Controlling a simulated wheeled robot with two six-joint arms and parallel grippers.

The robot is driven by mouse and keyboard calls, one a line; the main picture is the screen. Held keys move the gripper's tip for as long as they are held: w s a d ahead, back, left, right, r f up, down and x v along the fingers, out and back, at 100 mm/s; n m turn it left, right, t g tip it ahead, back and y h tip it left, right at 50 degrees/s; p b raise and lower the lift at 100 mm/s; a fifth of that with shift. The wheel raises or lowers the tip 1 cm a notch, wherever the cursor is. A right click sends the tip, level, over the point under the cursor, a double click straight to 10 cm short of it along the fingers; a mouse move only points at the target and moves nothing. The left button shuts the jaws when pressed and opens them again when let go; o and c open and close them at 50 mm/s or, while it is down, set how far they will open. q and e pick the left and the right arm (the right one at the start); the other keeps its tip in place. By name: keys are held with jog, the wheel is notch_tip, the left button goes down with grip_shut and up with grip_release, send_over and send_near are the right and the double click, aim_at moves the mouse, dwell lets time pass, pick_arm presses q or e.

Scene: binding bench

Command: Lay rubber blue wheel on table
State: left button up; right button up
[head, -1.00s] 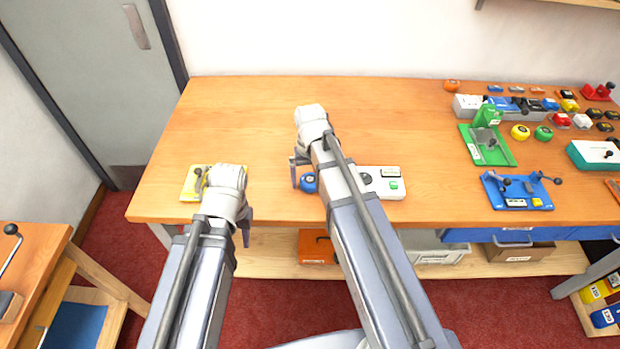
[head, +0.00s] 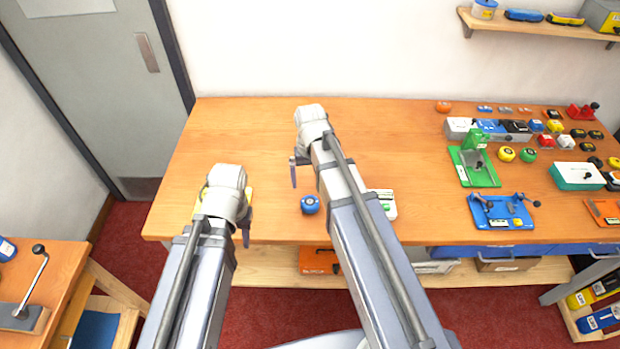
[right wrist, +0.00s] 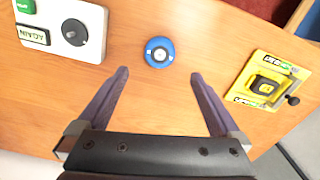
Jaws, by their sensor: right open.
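The blue wheel (head: 310,204) lies on the wooden table (head: 250,135) near its front edge, a small round blue piece with a pale centre. In the right wrist view the blue wheel (right wrist: 159,52) sits just beyond the fingertips, centred between them and not gripped. My right gripper (right wrist: 157,76) is open and empty; in the head view it shows partly, left of and behind the wheel (head: 295,172). My left gripper (head: 246,225) is at the front left, its arm partly covering a yellow device; its jaws are mostly hidden.
A white box with a dark knob (right wrist: 78,28) and a yellow device (right wrist: 268,82) flank the wheel. A blue fixture (head: 502,210), green fixture (head: 478,168) and several small coloured pieces fill the table's right side. The back left and middle are clear.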

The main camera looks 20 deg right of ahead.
jog(key=s+a+r+n+h, duration=0.1)
jog(key=s+a+n, duration=0.3)
jog(key=s+a, duration=0.6)
jog(key=s, duration=0.4)
jog(key=shift+a+r+n, duration=0.15)
jog(key=shift+a+n, duration=0.1)
jog(key=shift+n, duration=0.15)
jog(key=shift+s, duration=0.1)
